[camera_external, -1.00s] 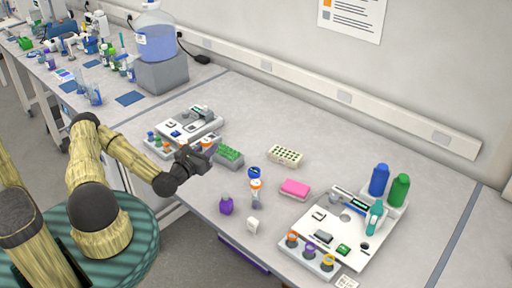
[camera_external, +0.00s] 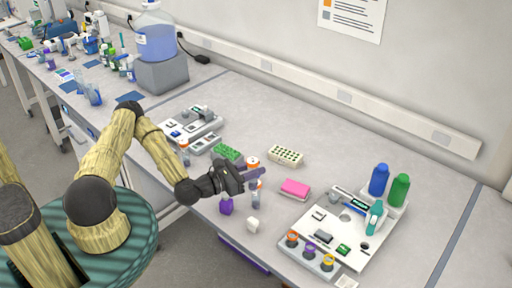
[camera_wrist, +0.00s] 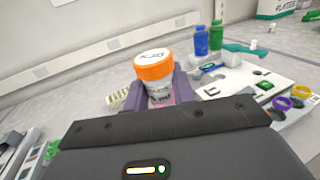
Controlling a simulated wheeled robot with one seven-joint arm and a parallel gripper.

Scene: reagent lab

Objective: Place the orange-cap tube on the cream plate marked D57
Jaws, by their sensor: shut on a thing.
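My gripper (camera_external: 250,176) is shut on the orange-cap tube (camera_external: 253,162), held above the bench near its front. In the wrist view, the tube (camera_wrist: 156,75) stands upright between the purple fingers (camera_wrist: 182,84), orange cap on top; the mark on the cap is not readable to me. A cream plate with dark holes (camera_external: 286,155) lies on the bench behind and right of my gripper. It shows partly in the wrist view (camera_wrist: 117,98), left of the tube. I cannot read a D57 mark on it.
A pink block (camera_external: 295,189) lies right of my gripper and a green plate (camera_external: 228,152) lies behind it. Below are another tube (camera_external: 256,198), a purple bottle (camera_external: 226,206) and a white block (camera_external: 253,225). A white station (camera_external: 375,250) fills the right.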

